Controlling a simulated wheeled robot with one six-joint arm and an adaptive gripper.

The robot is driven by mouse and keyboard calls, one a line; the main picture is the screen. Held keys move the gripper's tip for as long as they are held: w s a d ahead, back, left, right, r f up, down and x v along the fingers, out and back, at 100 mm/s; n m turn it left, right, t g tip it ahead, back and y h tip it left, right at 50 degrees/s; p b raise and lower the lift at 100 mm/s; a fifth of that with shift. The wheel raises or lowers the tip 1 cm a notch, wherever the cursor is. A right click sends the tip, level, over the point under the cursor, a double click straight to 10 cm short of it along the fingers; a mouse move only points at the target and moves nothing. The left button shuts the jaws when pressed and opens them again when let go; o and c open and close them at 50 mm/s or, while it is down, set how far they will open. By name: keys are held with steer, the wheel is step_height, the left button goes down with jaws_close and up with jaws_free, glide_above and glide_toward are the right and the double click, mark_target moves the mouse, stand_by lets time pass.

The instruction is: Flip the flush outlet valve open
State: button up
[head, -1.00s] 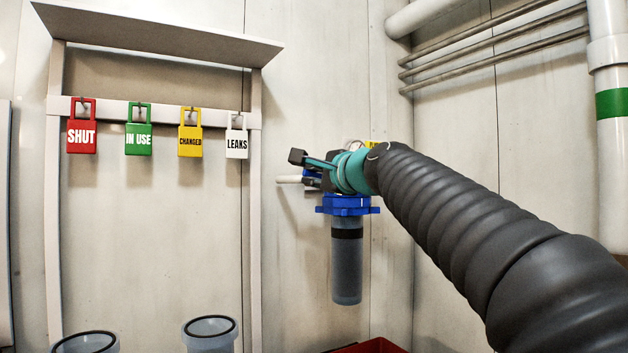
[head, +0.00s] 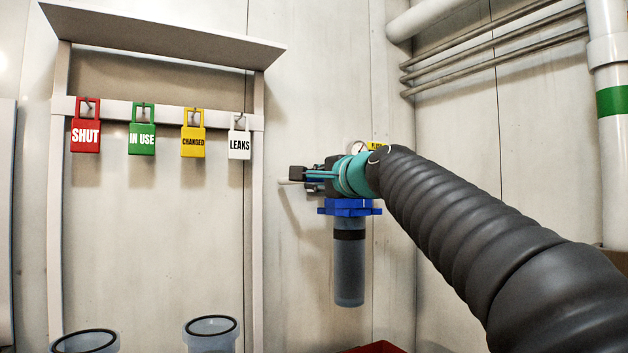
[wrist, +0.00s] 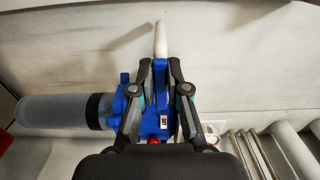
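The water filter has a blue head (head: 350,207) and a translucent grey bowl (head: 349,270) hanging below it on the wall. In the wrist view it lies sideways, with the blue head (wrist: 129,100) behind my fingers. A pale pipe stub (wrist: 160,38) sticks out past the fingertips. My gripper (head: 298,174) is at the stub's inner end, above the blue head. In the wrist view my gripper's fingers (wrist: 160,68) stand apart, on either side of a narrow blue piece (wrist: 160,78). I cannot tell whether this is the valve's handle, or whether both fingers press on it.
Red, green, yellow and white tags (head: 239,144) hang on a rack left of the filter. Two open clear containers (head: 211,333) stand below; a red bin (head: 375,347) is under the filter. Pipes line the right wall.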

steer(key=shift+o, duration=0.6)
steer(key=shift+a+f, duration=0.1)
steer(key=shift+f, duration=0.05)
steer(key=shift+s+d, duration=0.2)
steer(key=v, duration=1.1)
steer(key=shift+s, duration=0.2)
steer(key=shift+d, duration=0.15)
